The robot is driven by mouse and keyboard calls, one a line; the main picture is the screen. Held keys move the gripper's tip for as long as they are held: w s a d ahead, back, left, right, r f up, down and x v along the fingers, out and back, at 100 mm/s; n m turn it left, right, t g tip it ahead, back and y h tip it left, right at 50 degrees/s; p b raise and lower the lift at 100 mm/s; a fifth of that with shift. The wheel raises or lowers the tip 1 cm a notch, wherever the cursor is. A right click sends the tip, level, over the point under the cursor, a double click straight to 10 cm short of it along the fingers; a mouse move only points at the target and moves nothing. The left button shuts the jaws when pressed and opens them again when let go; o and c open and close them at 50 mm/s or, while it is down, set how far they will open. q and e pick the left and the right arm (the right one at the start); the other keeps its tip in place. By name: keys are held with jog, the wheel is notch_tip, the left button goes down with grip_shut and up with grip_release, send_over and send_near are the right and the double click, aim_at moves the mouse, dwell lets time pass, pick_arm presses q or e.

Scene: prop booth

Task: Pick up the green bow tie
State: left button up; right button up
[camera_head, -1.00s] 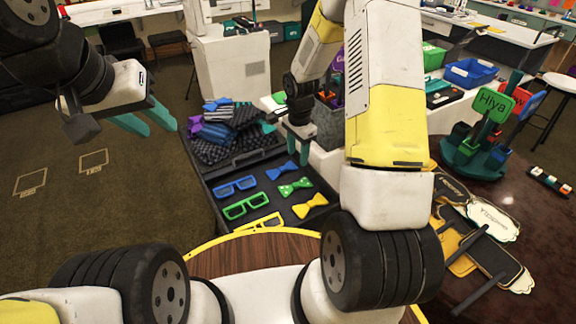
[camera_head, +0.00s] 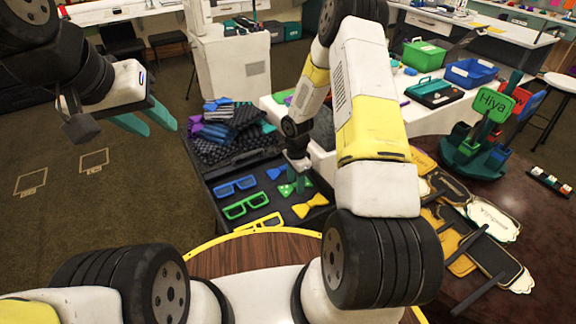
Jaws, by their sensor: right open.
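The green bow tie (camera_head: 285,190) lies in the dark tray (camera_head: 226,167), between a blue bow tie (camera_head: 280,171) and a yellow bow tie (camera_head: 309,205). It is partly hidden by my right gripper (camera_head: 297,182). The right gripper points down with its teal fingers open, right at the green bow tie. I cannot tell whether they touch it. My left gripper (camera_head: 146,120) is open and empty, over the floor at the left, well away from the tray.
Blue glasses (camera_head: 236,186), green glasses (camera_head: 246,206) and yellow glasses (camera_head: 262,223) lie left of the bow ties. A pile of dark patterned cloth items (camera_head: 222,135) fills the tray's back. Paddle-shaped signs (camera_head: 480,240) lie on the round table at right.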

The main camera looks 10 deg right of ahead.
grip_shut()
